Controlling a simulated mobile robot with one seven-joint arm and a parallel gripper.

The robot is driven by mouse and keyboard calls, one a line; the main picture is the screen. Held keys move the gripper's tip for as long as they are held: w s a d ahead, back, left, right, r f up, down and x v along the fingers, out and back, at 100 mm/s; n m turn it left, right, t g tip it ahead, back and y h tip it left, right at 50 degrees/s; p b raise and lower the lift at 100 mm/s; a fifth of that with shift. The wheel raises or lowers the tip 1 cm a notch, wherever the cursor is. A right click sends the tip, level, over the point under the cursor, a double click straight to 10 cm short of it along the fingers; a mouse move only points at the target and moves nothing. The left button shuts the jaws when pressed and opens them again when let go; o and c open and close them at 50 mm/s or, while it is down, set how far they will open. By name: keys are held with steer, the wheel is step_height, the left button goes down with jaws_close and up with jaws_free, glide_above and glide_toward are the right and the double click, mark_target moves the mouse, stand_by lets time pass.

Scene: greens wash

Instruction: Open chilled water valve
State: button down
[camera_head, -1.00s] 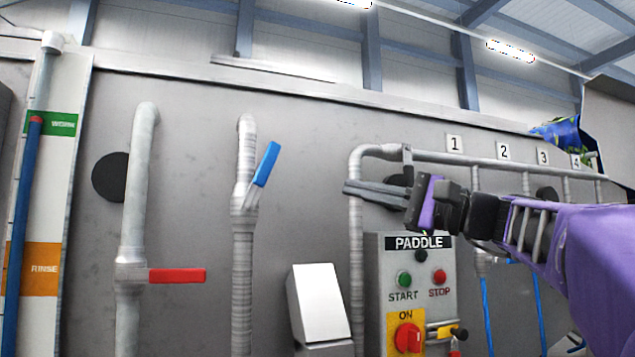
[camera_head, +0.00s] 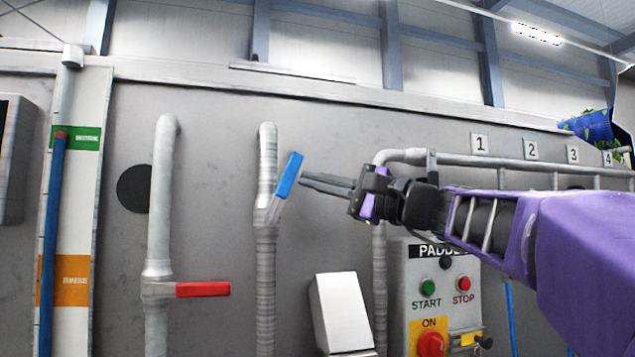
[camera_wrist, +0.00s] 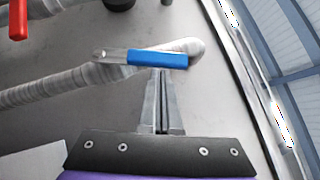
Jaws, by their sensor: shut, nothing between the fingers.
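The blue valve handle (camera_head: 289,175) sits on a grey vertical pipe (camera_head: 266,270) and tilts up and to the right. A second valve has a red handle (camera_head: 203,289), which points level to the right from the left pipe (camera_head: 158,230). My gripper (camera_head: 302,181) is shut and empty, with its fingertips pointing left, close beside the blue handle. In the wrist view the blue handle (camera_wrist: 157,58) lies across the tips of my gripper (camera_wrist: 161,72). I cannot tell whether they touch.
A control panel (camera_head: 400,300) with START and STOP buttons and a white sloped box (camera_head: 342,312) are below my arm. A blue tube (camera_head: 50,230) runs along the gauge board at left. Numbered tags (camera_head: 480,144) line the upper right wall.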

mark_target(291, 167)
steer(key=shift+r, duration=0.1)
steer(key=r+n+p, duration=0.1)
steer(key=a+n+g+h+p, duration=0.1)
steer(key=p, duration=0.1)
steer(key=shift+s+a+r, duration=0.15)
steer(key=shift+r, duration=0.25)
steer(key=shift+s+a+r+n+g, duration=0.1)
steer(key=shift+s+a+n+g, duration=0.05)
steer(key=shift+a+n+g, duration=0.2)
steer(key=shift+s+a+h, duration=0.1)
steer(key=shift+a+h, duration=0.2)
steer(key=shift+a, duration=0.15)
steer(key=shift+d, duration=0.15)
